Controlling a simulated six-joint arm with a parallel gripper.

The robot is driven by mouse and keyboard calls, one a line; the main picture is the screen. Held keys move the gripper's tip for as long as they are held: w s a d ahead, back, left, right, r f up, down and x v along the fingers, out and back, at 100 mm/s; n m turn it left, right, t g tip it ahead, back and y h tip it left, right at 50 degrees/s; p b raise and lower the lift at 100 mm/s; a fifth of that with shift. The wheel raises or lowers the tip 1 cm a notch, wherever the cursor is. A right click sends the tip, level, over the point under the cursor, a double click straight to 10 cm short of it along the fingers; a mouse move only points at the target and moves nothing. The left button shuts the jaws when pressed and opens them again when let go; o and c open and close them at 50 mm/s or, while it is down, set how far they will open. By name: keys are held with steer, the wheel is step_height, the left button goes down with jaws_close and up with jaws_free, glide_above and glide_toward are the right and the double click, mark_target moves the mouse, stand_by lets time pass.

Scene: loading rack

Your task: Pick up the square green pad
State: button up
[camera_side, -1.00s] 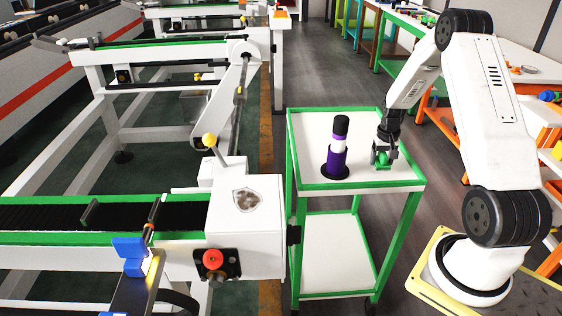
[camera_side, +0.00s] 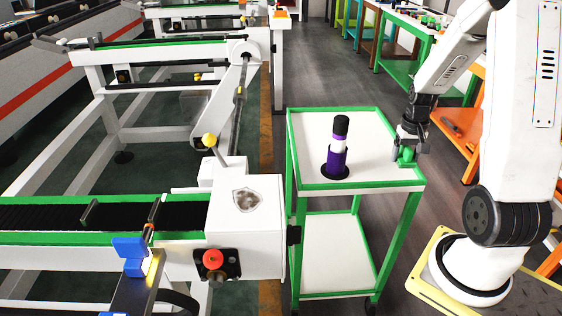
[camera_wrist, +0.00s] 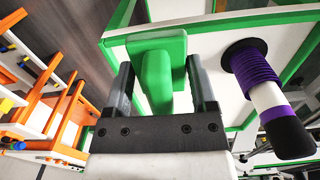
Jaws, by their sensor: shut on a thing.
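The green pad (camera_wrist: 157,68) is a square green plate with a raised green block, seen between the two fingers of my gripper (camera_wrist: 163,88) in the wrist view. My gripper is shut on it. In the side view, my gripper (camera_side: 406,150) holds the green pad (camera_side: 405,158) at the right edge of the green-framed white cart (camera_side: 372,180). I cannot tell how far the pad is above the cart top. The gripper hides part of the pad in the side view.
A purple, white and black post (camera_side: 338,150) on a black round base stands on the cart, left of my gripper. It also shows in the wrist view (camera_wrist: 262,85). A white conveyor (camera_side: 246,215) stands left of the cart. Orange racks (camera_side: 462,130) stand at the right.

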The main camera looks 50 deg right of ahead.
mark_target(411, 164)
steer(key=shift+s+a+r, duration=0.35)
steer(key=shift+s+a, duration=0.15)
steer(key=shift+s, duration=0.1)
steer(key=shift+s+a+r, duration=0.35)
steer(key=shift+s+a, duration=0.1)
steer(key=shift+s, duration=0.15)
